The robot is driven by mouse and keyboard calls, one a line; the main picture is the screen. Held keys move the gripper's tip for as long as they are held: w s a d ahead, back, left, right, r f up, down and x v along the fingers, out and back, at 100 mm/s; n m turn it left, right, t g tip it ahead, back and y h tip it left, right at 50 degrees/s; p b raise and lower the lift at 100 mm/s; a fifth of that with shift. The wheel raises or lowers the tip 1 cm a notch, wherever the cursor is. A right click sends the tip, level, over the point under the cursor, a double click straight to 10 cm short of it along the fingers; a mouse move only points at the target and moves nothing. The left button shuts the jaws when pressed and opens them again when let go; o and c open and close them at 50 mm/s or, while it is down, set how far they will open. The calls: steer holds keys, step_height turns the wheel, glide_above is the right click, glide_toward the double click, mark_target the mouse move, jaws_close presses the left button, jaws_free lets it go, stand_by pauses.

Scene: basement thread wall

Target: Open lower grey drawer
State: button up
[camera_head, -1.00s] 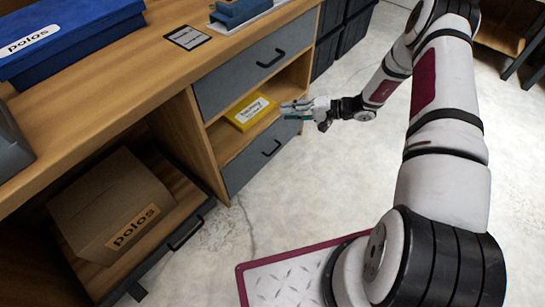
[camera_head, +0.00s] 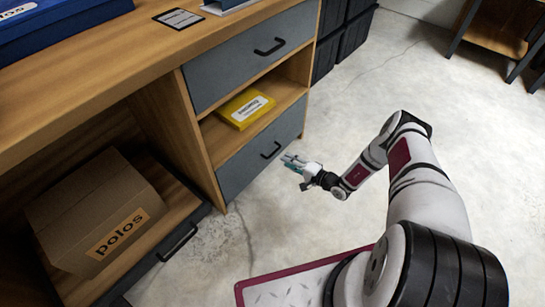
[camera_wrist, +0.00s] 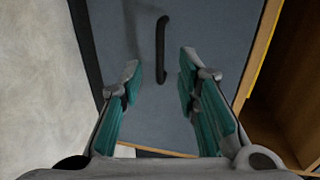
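The lower grey drawer (camera_head: 240,170) is at the bottom of the wooden desk, below an open shelf, and its front looks flush with the desk. Its black handle (camera_head: 271,150) is near the middle of the front. My gripper (camera_head: 290,160) is just right of the handle in the head view, apart from it. In the wrist view, my gripper (camera_wrist: 158,80) is open, with teal fingers spread and nothing between the tips. The handle (camera_wrist: 161,50) stands upright in that picture, ahead of the gap. The drawer front (camera_wrist: 205,45) fills the middle.
The upper grey drawer (camera_head: 240,70) is shut above the shelf, which holds a yellow box (camera_head: 245,108). A cardboard box (camera_head: 95,215) sits in a low pulled-out drawer at left. Bare concrete floor (camera_head: 330,130) lies right of the desk.

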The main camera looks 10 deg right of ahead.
mark_target(272, 154)
steer(key=b+x, duration=0.3)
steer(key=x, duration=0.6)
steer(key=shift+w+a+b, duration=0.1)
steer(key=shift+b, duration=0.2)
jaws_close()
